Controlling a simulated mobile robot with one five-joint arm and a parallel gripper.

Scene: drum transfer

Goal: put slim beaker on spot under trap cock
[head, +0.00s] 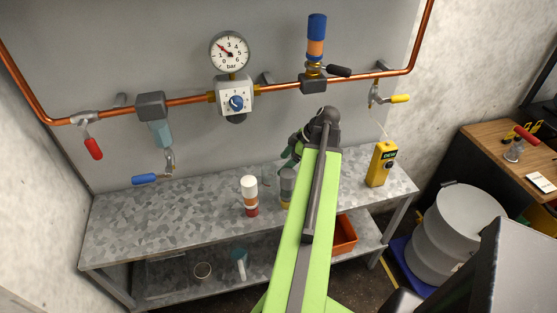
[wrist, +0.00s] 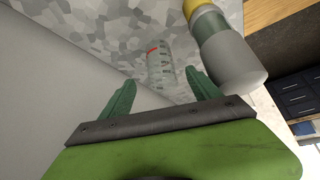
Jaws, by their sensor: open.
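The slim beaker (wrist: 160,62) is clear, with scale marks and a red mark, and stands on the bench in the wrist view. It is faint in the head view (head: 266,176), just left of my arm. My gripper (wrist: 161,78) is open, its green fingers on either side of the beaker's near end; whether they touch it I cannot tell. In the head view my gripper (head: 290,154) is partly hidden by my arm. The trap cock (head: 168,160) with its blue handle (head: 145,179) hangs below the trap at the left. No marked spot is clear on the bench below it.
A grey bottle with a yellow band (wrist: 230,55) stands close right of the beaker in the wrist view. A white, orange and red container (head: 250,195) is on the bench (head: 150,215). A yellow meter (head: 381,163) stands at right. The bench's left part is clear.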

